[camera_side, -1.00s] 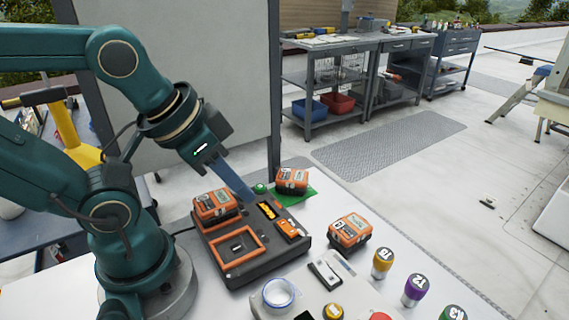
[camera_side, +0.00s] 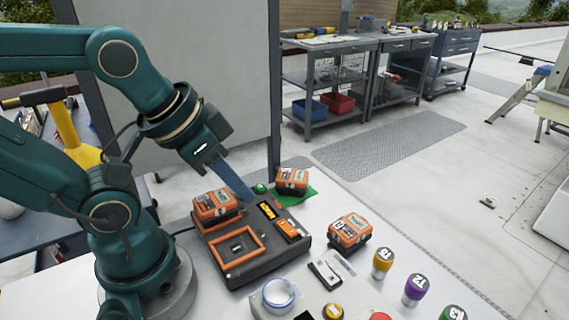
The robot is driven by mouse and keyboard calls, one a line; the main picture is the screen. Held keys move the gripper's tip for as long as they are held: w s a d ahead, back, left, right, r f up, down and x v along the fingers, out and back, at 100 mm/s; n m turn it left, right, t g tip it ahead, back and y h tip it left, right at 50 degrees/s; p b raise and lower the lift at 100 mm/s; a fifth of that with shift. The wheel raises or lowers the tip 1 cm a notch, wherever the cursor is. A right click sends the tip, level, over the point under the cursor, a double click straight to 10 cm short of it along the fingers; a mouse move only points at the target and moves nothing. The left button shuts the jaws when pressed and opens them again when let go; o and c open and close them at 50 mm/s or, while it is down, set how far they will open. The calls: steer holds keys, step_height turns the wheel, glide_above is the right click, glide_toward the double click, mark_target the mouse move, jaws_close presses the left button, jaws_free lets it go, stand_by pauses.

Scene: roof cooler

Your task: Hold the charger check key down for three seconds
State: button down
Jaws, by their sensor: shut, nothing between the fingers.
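The charger (camera_side: 266,266) is a dark box with orange trim on the white table. One orange battery (camera_side: 216,207) sits at its back left, and an empty orange-framed bay (camera_side: 237,249) shows at the front. A small lit display (camera_side: 267,211) and an orange part (camera_side: 291,229) are at its right side. My gripper (camera_side: 251,199) is shut and empty, its long fingers slanting down to the charger's back edge, beside the display. The check key cannot be made out; the fingertips may hide it. Whether the tips touch the charger I cannot tell.
A battery (camera_side: 292,181) stands on a green mat (camera_side: 302,197) behind the charger, with a green knob (camera_side: 260,188) nearby. Another battery (camera_side: 348,232) stands right.

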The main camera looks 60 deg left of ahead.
stand_by(0.5)
steer(key=w+a+n+g+y, duration=0.6)
steer(key=a+n+y, duration=0.3)
steer(key=a, duration=0.3)
steer(key=shift+a+f+n+g, duration=0.15)
steer(key=shift+f+n+g, duration=0.15)
steer(key=shift+n, duration=0.3)
steer(key=shift+f, duration=4.4)
steer(key=shift+f, duration=0.1)
